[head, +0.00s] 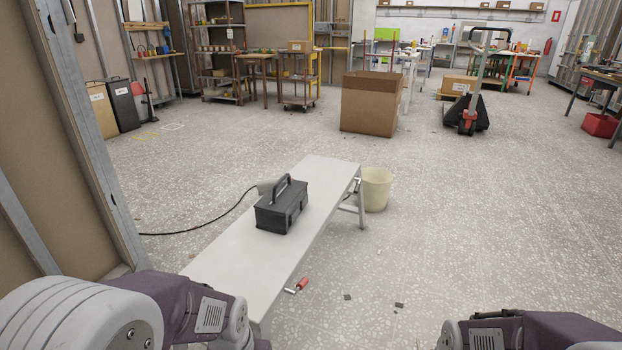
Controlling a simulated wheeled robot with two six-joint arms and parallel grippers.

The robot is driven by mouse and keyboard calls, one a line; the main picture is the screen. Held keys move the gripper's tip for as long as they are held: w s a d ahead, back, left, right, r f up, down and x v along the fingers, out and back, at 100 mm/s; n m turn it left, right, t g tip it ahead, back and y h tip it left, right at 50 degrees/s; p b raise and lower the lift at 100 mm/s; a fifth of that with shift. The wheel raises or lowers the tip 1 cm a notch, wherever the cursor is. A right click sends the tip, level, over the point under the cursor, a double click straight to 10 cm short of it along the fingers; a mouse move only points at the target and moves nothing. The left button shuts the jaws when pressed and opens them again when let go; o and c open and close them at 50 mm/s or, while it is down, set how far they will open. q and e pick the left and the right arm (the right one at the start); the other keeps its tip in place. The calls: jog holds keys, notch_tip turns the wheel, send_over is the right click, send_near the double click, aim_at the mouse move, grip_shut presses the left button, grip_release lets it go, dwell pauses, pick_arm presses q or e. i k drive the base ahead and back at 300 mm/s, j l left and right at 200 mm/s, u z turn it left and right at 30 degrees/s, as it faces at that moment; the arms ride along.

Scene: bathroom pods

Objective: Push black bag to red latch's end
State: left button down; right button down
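The black bag (281,208) looks like a boxy black case with a raised top handle. The red latch (302,284) is a small red grip on a metal rod at the bench's right side, close to the near end. The bag is farther from me than the latch. Parts of my left and right arms show at the bottom corners, but neither gripper is in view.
A cream bucket (376,189) stands on the floor beside the bench's far end. A black cable (205,228) runs over the floor left of the bench. A framed wall panel (60,130) rises at left. A cardboard box (370,103) stands farther back. Floor right of the bench is mostly clear.

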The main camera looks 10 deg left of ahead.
aim_at(283, 197)
jog(key=i+l, duration=0.2)
jog(key=l, duration=0.15)
jog(key=i+l, duration=0.25)
jog(key=i+l+u, duration=0.1)
jog(key=l, duration=0.35)
jog(key=i+l, duration=0.35)
